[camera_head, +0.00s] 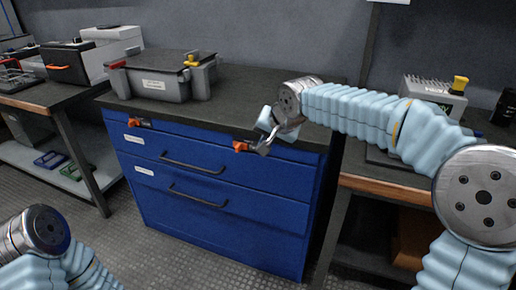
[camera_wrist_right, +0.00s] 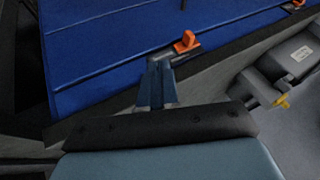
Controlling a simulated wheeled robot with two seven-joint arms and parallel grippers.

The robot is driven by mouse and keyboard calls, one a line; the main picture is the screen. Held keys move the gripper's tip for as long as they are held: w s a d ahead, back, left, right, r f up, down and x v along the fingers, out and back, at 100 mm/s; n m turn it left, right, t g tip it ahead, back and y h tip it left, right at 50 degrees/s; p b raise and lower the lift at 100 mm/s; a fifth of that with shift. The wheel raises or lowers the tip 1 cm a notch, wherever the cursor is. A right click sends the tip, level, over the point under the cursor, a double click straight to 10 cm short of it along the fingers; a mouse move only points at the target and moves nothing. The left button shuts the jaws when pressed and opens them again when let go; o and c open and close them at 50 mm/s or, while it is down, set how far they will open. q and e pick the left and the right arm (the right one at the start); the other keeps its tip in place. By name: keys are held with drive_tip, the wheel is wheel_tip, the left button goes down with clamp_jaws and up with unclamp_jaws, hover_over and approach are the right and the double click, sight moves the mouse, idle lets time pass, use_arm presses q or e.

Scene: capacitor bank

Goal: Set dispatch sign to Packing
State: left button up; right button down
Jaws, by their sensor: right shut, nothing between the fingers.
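I cannot identify a dispatch sign in either view, and no label is legible as Packing. My right gripper (camera_head: 262,147) is shut and empty at the top right front of the blue drawer cabinet (camera_head: 215,222). Its fingertips are beside an orange latch tab (camera_head: 241,146); I cannot tell whether they touch. In the right wrist view the shut fingers (camera_wrist_right: 158,72) point at the metal mount under that orange tab (camera_wrist_right: 187,42). Only part of my left arm shows at the lower left of the head view; its gripper is out of frame.
A second orange latch (camera_head: 135,123) is at the cabinet's top left. A grey case (camera_head: 160,78) with a yellow latch stands on the dark cabinet top (camera_head: 240,90). A grey device (camera_head: 435,92) with a yellow knob stands on the right bench. A left bench (camera_head: 45,93) holds more equipment.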

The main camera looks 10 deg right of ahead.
drive_tip(key=shift+v, duration=1.65)
drive_tip(key=s+a+f+n+g+y, duration=0.1)
drive_tip(key=a+f+g, duration=0.1)
drive_tip(key=f, duration=1.2)
drive_tip(key=s+a+f+n+g, duration=0.1)
drive_tip(key=a+f+n, duration=0.1)
drive_tip(key=f, duration=1.1)
drive_tip(key=s+a+f+g+y, duration=0.1)
drive_tip(key=s+f+g, duration=0.2)
drive_tip(key=s+f, duration=1.9)
drive_tip(key=shift+s+f+n, duration=0.3)
drive_tip(key=shift+s+n, duration=0.1)
drive_tip(key=shift+s, duration=0.5)
drive_tip(key=shift+a, duration=0.1)
